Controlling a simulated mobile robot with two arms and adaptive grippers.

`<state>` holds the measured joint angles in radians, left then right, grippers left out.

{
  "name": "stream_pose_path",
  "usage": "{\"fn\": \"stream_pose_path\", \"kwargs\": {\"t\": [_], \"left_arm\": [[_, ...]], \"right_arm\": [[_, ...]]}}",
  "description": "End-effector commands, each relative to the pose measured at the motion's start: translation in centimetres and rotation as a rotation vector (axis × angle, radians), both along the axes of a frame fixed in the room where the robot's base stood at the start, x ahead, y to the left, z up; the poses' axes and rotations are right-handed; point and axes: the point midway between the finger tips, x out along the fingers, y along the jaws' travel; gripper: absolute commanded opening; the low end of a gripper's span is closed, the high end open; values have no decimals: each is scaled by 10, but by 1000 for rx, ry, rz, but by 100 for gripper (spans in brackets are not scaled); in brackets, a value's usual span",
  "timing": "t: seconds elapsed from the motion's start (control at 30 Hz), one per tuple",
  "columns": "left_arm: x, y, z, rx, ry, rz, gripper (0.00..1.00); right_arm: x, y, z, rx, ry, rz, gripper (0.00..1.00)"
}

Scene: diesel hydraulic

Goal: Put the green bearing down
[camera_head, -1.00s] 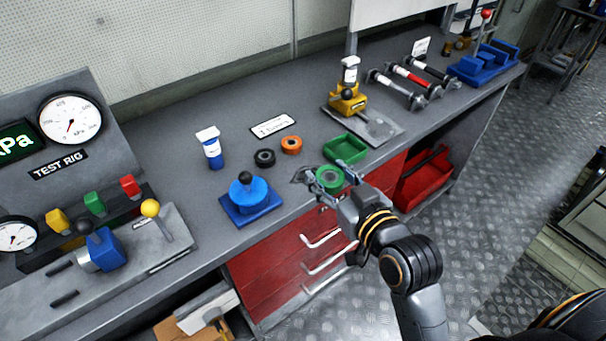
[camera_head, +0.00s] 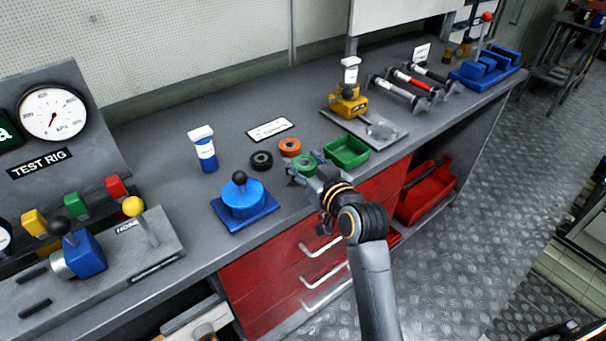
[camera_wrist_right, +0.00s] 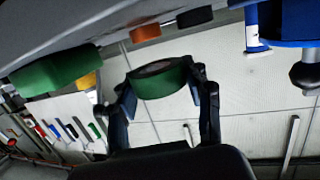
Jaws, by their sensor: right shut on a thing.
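The green bearing (camera_head: 305,162) is a short ring near the bench's front edge, beside an orange ring (camera_head: 290,146) and a black ring (camera_head: 261,160). My right gripper (camera_head: 304,172) is shut on it. In the right wrist view the green bearing (camera_wrist_right: 160,80) sits between the two fingers, with a grey inner part showing. My left gripper is not in view.
A green tray (camera_head: 346,151) stands just right of the bearing. A blue round fixture (camera_head: 243,197) stands to the left, with a blue-and-white bottle (camera_head: 203,149) behind it. A white label card (camera_head: 270,129) lies behind the rings. Red drawers (camera_head: 290,262) are below the bench edge.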

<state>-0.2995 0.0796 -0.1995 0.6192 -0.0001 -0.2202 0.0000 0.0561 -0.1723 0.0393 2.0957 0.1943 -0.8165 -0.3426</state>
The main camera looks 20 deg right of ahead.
Motion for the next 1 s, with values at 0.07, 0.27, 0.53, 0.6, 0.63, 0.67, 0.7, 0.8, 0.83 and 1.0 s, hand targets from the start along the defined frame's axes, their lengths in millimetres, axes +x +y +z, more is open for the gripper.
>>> {"fn": "stream_pose_path", "kwargs": {"t": [0.07, 0.27, 0.53, 0.6, 0.63, 0.67, 0.7, 0.8, 0.83, 1.0], "left_arm": [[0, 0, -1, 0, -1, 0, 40], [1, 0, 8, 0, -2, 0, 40], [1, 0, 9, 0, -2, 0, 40], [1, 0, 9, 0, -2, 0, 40], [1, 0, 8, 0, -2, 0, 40], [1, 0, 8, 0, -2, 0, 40], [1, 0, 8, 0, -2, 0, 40], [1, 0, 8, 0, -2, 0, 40], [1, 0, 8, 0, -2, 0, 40], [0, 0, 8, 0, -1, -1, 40]], "right_arm": [[5, 0, -5, 0, -2, 0, 11], [12, 0, -30, 0, 4, 1, 11], [12, 0, -40, 0, -2, -1, 11], [12, 0, -40, 0, -2, -1, 11], [12, 0, -41, 0, -2, -1, 11], [11, 0, -41, -1, -2, -1, 11], [11, 0, -43, -1, -1, -1, 11], [11, 0, -44, 0, -1, 0, 58], [11, 0, -44, 0, -1, 0, 64], [11, 0, -44, 0, -1, -1, 73]]}}
